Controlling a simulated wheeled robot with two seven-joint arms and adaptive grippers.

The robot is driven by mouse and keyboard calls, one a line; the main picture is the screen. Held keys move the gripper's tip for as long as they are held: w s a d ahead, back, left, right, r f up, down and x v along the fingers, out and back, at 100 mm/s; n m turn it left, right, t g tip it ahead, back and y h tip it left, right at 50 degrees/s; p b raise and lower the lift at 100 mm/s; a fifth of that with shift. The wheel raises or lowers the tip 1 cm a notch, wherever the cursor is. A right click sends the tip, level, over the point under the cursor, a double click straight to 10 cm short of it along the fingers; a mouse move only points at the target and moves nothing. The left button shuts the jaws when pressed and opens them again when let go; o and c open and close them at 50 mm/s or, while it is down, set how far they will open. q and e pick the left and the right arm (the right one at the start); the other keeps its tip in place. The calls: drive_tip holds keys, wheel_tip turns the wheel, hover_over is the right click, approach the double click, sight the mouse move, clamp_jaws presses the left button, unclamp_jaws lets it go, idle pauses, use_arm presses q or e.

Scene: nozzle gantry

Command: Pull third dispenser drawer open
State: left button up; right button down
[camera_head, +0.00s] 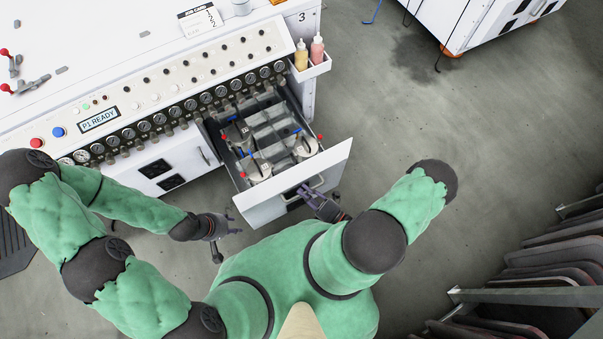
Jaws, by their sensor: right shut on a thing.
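The dispenser drawer (334,166) stands pulled out from the white cabinet below the gauge row. Its white front panel faces me, with a handle at the middle. Inside are grey dividers and several metal canisters (259,170) with red and blue fittings. My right gripper (306,190) is shut on the drawer handle (318,181); its fingers partly hide the handle. My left gripper (232,232) is to the left of the drawer front, apart from it and low over the floor; its finger opening is too small to tell.
The console (110,100) has gauges, knobs and a "P1 READY" display. A side tray (312,68) holds a yellow and a pink bottle. A rack of dark panels (560,262) stands at lower right. Grey floor (430,110) right of the drawer is clear.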

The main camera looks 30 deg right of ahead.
use_arm(q)
drive_tip(key=shift+s+f, duration=0.2)
drive_tip(key=shift+s, duration=0.3)
use_arm(e)
drive_tip(key=shift+s, duration=1.05)
drive_tip(key=shift+d, duration=0.1)
drive_tip(key=c, duration=1.1)
unclamp_jaws()
drive_tip(key=shift+c, duration=0.2)
drive_tip(key=v, duration=1.2)
